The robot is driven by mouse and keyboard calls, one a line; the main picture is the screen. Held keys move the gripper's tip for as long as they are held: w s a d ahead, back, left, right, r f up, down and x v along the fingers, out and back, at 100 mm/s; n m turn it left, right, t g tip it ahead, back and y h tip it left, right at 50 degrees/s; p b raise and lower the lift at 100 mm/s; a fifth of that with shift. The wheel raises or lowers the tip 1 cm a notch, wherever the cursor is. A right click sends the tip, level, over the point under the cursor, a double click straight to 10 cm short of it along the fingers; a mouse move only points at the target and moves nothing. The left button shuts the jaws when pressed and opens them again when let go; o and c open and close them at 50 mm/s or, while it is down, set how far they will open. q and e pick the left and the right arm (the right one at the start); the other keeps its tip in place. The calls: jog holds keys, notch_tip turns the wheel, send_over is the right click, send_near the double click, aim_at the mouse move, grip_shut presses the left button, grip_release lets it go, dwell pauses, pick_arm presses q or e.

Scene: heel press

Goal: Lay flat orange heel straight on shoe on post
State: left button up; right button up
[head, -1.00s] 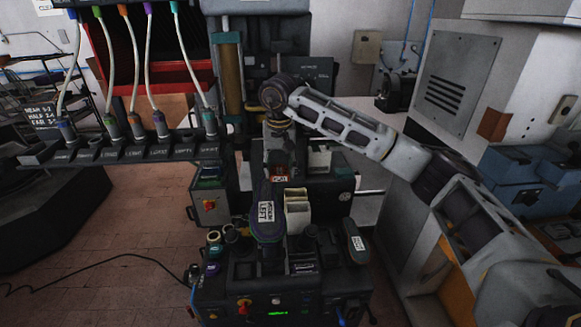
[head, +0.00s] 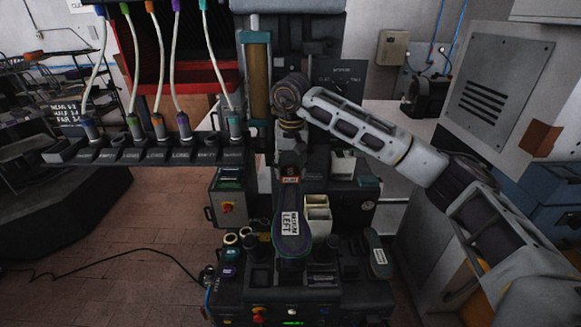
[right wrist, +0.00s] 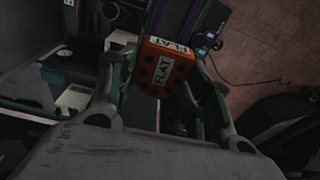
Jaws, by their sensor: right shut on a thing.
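The orange heel (head: 291,171), marked FLAT, is held by my right gripper (head: 290,160). In the right wrist view the heel (right wrist: 150,82) sits between the two fingers of the gripper (right wrist: 160,100), which are shut on it. The shoe (head: 291,245), a dark sole with a purple and green rim and a LEFT label, lies on the post, which is mostly hidden under it. The heel is at the shoe's far end, roughly in line with it. In the right wrist view the shoe (right wrist: 178,15) is right beyond the heel; I cannot tell if they touch. My left gripper is not in view.
A dark control console (head: 280,300) with knobs surrounds the post. A cream bin (head: 318,215) stands close right of the shoe, and another labelled shoe part (head: 378,256) lies farther right. A rack (head: 150,150) with hanging tubes is at left.

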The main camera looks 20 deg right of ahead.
aim_at(290, 181)
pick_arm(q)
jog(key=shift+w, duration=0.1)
pick_arm(e)
jog(key=shift+f, duration=0.15)
jog(key=shift+f, duration=0.3)
jog(key=shift+f+b, duration=0.45)
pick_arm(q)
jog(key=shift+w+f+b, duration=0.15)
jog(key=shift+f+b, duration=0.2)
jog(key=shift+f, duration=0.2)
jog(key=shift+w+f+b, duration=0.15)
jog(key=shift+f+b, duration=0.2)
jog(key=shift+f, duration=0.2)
pick_arm(e)
jog(key=shift+f, duration=1.05)
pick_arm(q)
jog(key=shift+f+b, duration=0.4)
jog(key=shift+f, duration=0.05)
pick_arm(e)
jog(key=shift+f, duration=0.55)
jog(key=o, duration=1.1)
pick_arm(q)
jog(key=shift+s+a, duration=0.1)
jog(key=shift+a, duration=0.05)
pick_arm(e)
jog(key=shift+r, duration=0.1)
